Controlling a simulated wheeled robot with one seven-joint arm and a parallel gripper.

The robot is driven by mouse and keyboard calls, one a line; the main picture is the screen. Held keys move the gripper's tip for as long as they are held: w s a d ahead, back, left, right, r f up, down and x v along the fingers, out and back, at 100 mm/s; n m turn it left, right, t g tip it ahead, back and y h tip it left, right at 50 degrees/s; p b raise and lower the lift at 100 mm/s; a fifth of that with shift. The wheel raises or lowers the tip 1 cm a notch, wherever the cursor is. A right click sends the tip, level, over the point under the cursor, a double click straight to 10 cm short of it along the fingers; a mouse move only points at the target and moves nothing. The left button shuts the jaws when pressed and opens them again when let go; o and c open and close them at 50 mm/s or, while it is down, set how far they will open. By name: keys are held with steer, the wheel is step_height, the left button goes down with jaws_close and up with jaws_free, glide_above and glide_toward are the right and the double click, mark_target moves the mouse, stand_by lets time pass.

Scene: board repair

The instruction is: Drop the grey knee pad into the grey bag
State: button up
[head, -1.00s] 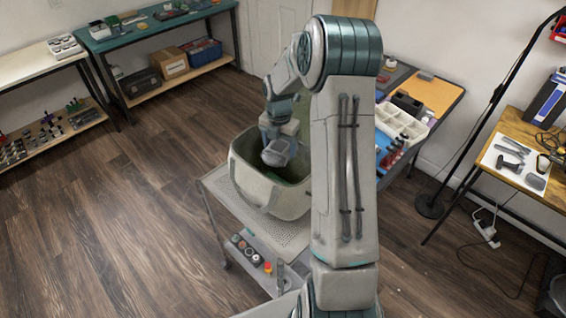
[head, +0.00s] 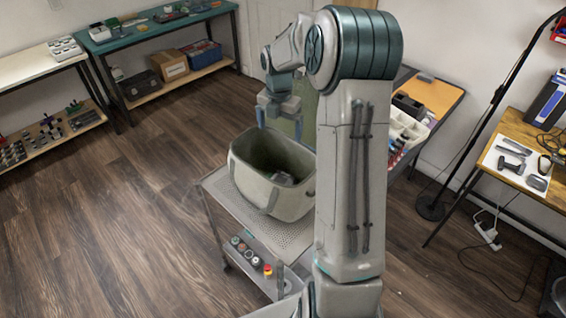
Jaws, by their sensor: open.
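The grey bag (head: 252,176) stands open on a perforated metal surface in the head view, with its dark inside partly showing. A grey object, seemingly the knee pad (head: 283,178), lies inside the bag low at its right side. Only a part of it shows over the rim. My gripper (head: 279,122) is above the bag's far side, open, with its fingers pointing down and nothing between them. It is apart from the bag and the pad.
The perforated cart top (head: 222,190) has buttons on its front edge. A wooden table (head: 515,130) with tools stands at right, and a lamp stand (head: 430,207) beside it. A green bench (head: 160,27) is at the back left. The floor at left is clear.

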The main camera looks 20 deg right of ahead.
step_height(320, 180, up, 6)
steer(key=shift+r, duration=0.2)
stand_by(0.3)
steer(key=s+a+r+m+t, duration=0.1)
steer(key=s+a+r+m, duration=0.15)
steer(key=s+m, duration=0.2)
steer(key=s+a+r+m+h, duration=0.1)
steer(key=s+a+m, duration=0.2)
steer(key=s+m, duration=0.15)
steer(key=s+a+r+m+t, duration=0.1)
steer(key=s+a+r+m, duration=0.15)
steer(key=s+m, duration=0.2)
steer(key=s+a+f+m, duration=0.1)
steer(key=s+m, duration=0.5)
steer(key=s, duration=0.1)
steer(key=s+a+f+m+t+y, duration=0.1)
steer(key=s+a+f+m, duration=0.1)
steer(key=s+m, duration=0.4)
steer(key=shift+s+a+t, duration=0.3)
steer(key=shift+s, duration=0.45)
